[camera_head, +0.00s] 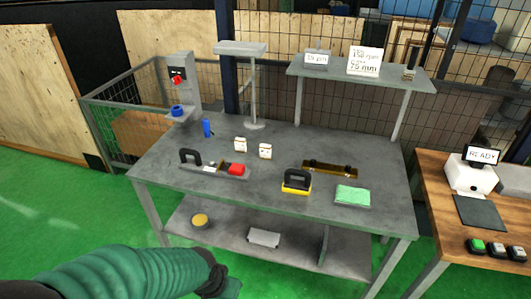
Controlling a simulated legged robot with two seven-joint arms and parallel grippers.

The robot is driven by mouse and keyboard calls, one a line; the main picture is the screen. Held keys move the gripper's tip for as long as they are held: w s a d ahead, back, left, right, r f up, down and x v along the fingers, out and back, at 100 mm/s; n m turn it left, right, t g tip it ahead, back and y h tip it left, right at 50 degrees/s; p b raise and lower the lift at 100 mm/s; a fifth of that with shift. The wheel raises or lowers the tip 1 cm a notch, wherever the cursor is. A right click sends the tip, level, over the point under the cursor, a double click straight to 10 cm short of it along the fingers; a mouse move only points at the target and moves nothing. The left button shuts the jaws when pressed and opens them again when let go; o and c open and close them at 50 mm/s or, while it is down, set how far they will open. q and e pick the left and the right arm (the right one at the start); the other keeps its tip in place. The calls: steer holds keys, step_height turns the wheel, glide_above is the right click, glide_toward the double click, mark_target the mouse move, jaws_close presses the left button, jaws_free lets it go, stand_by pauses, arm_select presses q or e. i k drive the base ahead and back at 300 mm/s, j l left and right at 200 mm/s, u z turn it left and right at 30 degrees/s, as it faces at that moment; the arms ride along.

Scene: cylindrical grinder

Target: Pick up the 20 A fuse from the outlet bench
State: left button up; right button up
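The grey metal bench (225,205) stands in front of me. Two small white blocks with dark and tan marks, a left one (240,144) and a right one (265,151), stand upright side by side on its top. Their marks are too small to read, so I cannot tell whether either is the 20 A fuse. A small blue cylinder (207,128) stands behind and left of them. My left gripper (222,282) is low at the bottom of the view, in front of the bench and apart from these things. Its fingers are too unclear to judge. My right gripper is out of view.
A black-handled bar with a red block (236,170), a yellow-and-black handled tool (296,182), a brass-coloured bar (330,169) and a green pad (353,195) lie on the bench. A raised shelf (420,83) stands behind. A wooden table (440,217) is at right.

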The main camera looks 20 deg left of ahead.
mark_target(264, 150)
steer(key=i+j+u, duration=0.35)
steer(key=i, duration=0.3)
steer(key=i+j+u, duration=0.1)
steer(key=i+u, duration=0.25)
steer(key=i, duration=0.3)
steer(key=i+u, duration=0.35)
steer(key=i, duration=0.35)
